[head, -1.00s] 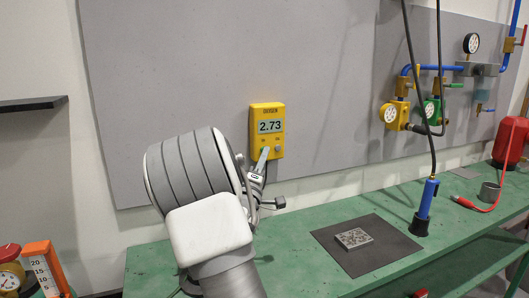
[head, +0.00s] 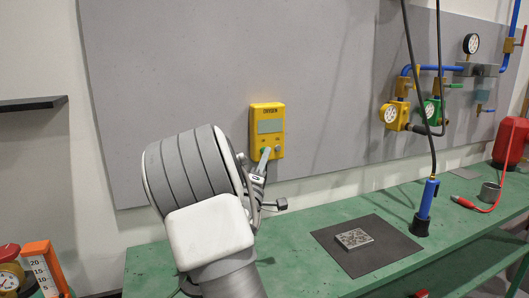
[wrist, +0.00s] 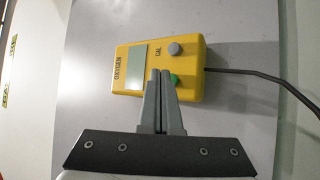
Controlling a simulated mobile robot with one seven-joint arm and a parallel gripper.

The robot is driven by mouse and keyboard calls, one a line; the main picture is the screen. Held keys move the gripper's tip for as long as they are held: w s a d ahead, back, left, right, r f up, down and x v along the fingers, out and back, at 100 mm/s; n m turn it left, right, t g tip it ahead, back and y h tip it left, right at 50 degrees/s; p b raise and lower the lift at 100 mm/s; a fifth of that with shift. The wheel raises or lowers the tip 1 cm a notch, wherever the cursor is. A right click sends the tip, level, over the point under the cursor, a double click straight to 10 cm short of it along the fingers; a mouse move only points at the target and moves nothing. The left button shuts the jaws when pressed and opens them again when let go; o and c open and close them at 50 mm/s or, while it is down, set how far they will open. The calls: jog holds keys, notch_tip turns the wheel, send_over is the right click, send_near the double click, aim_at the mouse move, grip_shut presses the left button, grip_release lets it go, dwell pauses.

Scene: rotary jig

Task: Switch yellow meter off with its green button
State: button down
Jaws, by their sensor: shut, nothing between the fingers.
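The yellow meter (head: 267,112), labelled OXYGEN, hangs on the grey wall panel. Its display (head: 270,126) is blank. In the wrist view the meter (wrist: 190,87) appears turned on its side, with a blank display (wrist: 136,66), a grey button (wrist: 174,49) marked CAL, and the green button (wrist: 174,79). My gripper (wrist: 160,73) is shut and empty, its fingertips right beside the green button. Whether they touch it I cannot tell. In the head view my gripper (head: 265,154) is at the meter's lower left, partly hidden by my arm.
A dark cable (wrist: 255,76) leaves the meter's end in the wrist view. The green bench (head: 300,275) below carries a dark mat (head: 375,262) with a speckled block (head: 354,238). A blue-handled tool (head: 427,200) on a cable and gauges (head: 390,115) stand to the right.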

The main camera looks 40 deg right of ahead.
jog(key=s, duration=0.3)
jog(key=s+a, duration=0.1)
jog(key=s, duration=0.1)
jog(key=shift+s+a, duration=0.2)
jog(key=shift+s, duration=0.2)
jog(key=shift+a, duration=0.1)
dwell(0.5)
